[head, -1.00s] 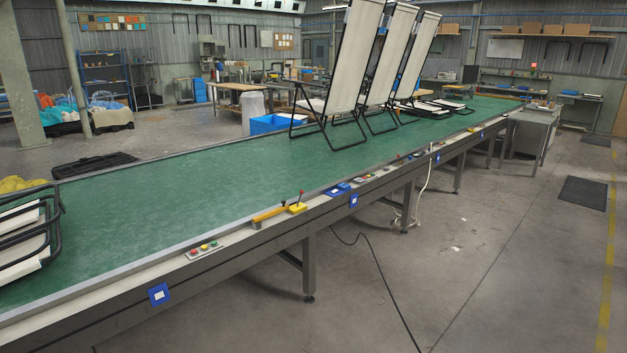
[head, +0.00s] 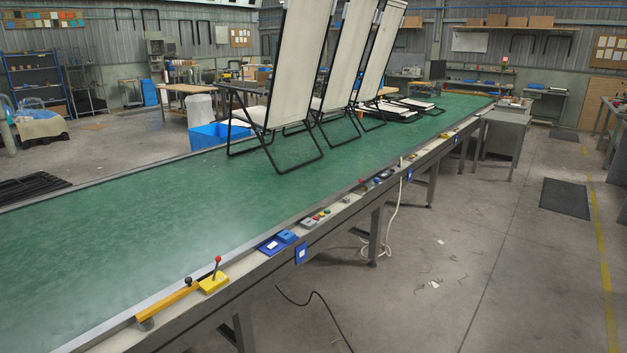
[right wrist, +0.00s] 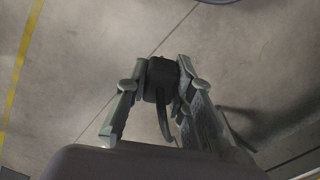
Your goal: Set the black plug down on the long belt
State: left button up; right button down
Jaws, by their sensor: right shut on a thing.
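The long belt (head: 150,225) is a green conveyor surface running from the lower left to the back right of the head view. The black plug (right wrist: 160,78) shows in the right wrist view, with a short dark cord hanging from it. My right gripper (right wrist: 160,82) is shut on the plug, with a finger on each side of it. Bare concrete floor lies behind the plug in that view, and the belt is not recognisable there. Neither gripper shows in the head view, so my left gripper is out of sight.
Several folding loungers (head: 285,75) stand on the belt's far half. A yellow switch box with a red-knobbed lever (head: 213,283) and a blue box (head: 277,243) sit along the near rail. A black cable (head: 318,302) lies on the floor. The belt's near half is clear.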

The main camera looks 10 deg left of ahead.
aim_at(239, 225)
jog(key=i, duration=2.2)
jog(key=i+u, duration=0.15)
jog(key=i, duration=0.3)
jog(key=i+l+u, duration=0.1)
jog(key=i, duration=0.35)
jog(key=i+l+u, duration=0.15)
jog(key=i, duration=0.25)
jog(key=i+l+u, duration=0.1)
jog(key=i, duration=0.35)
jog(key=l+u, duration=0.1)
jog(key=u, duration=3.1)
